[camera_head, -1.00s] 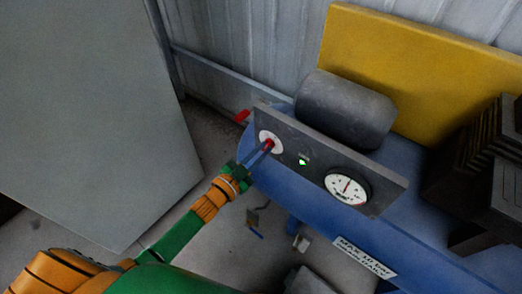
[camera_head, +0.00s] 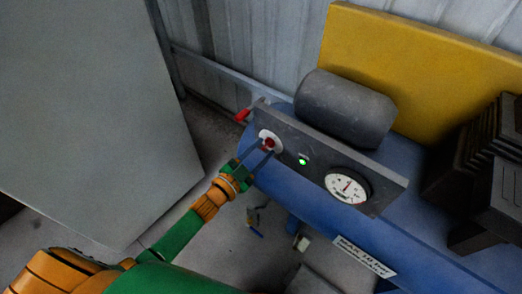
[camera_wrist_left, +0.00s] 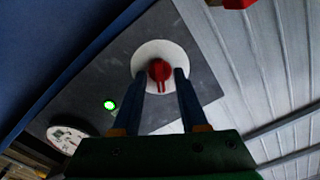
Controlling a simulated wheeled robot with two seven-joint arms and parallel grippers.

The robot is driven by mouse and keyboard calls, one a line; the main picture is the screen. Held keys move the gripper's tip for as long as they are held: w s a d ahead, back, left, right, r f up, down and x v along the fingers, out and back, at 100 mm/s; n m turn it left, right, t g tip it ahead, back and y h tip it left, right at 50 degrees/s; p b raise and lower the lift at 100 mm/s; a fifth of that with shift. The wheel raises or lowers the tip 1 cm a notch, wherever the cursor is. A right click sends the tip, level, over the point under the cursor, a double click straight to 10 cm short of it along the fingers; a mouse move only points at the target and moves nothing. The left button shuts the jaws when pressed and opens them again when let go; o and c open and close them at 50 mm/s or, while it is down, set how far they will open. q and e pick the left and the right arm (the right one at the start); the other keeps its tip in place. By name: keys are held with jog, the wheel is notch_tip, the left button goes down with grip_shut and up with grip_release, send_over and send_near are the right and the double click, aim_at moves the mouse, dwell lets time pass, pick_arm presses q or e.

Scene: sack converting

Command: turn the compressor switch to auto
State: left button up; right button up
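The compressor switch is a red knob (camera_head: 268,144) on a round white plate (camera_head: 263,136), at the left end of the grey control panel (camera_head: 318,165). In the left wrist view the red knob (camera_wrist_left: 159,71) sits in the middle of the white disc (camera_wrist_left: 176,50). My left gripper (camera_head: 262,150) is in front of the knob with its two blue fingers apart. In the left wrist view the fingers (camera_wrist_left: 161,76) lie on either side of the knob, with a visible gap to it on each side. My right gripper is not in view.
A lit green lamp (camera_head: 302,162) and a pressure gauge (camera_head: 348,188) are on the same panel. A red handle (camera_head: 243,115) sticks out at the panel's left end. The blue tank (camera_head: 400,225) lies below, and a grey cabinet (camera_head: 90,110) stands at left.

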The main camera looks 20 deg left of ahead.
pick_arm(q)
jog(key=shift+s, duration=0.1)
jog(key=v, duration=0.7)
jog(key=shift+p, duration=0.35)
